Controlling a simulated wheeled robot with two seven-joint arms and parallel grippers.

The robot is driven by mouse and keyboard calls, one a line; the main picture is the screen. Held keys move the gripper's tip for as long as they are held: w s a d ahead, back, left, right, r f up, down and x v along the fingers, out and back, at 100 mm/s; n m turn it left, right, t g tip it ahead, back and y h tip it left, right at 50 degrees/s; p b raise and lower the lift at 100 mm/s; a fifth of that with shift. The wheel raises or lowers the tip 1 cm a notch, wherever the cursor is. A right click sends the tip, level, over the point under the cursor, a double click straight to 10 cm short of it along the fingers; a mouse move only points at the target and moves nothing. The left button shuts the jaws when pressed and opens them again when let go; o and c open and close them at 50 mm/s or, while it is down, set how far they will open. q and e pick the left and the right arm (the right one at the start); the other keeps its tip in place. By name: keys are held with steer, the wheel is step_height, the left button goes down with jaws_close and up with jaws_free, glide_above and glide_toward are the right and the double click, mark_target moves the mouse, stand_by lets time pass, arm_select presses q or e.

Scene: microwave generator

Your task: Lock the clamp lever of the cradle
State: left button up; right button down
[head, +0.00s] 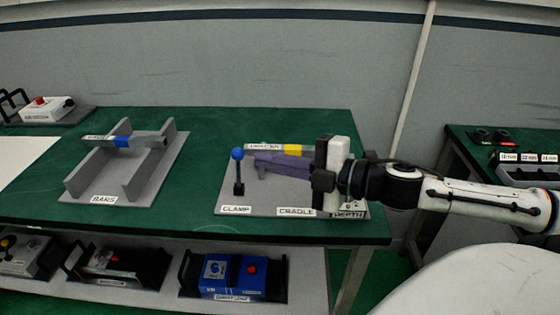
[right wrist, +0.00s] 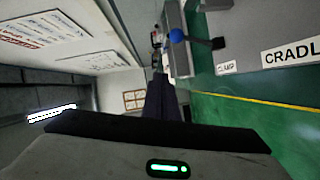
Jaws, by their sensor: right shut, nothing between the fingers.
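The clamp lever has a blue ball knob (head: 237,154) on a dark stem that stands upright from a black base (head: 239,188), behind the CLAMP label. The knob also shows in the right wrist view (right wrist: 177,35). A grey cylinder with a yellow band (head: 292,149) lies across the cradle, which is partly hidden by my right gripper. My right gripper (head: 258,161) comes in from the right, with its dark purplish fingers shut and empty. In the head view the fingertips are just right of the knob, apart from it. My left gripper is out of view.
A grey BARS rack (head: 150,180) with a blue-banded cylinder (head: 128,141) stands left on the green table (head: 215,130). Boxes with buttons, including a blue one (head: 235,275), sit on the lower shelf. Another table with a grey tray (head: 525,175) stands at the right.

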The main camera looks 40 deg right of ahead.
steer(key=shift+v, duration=1)
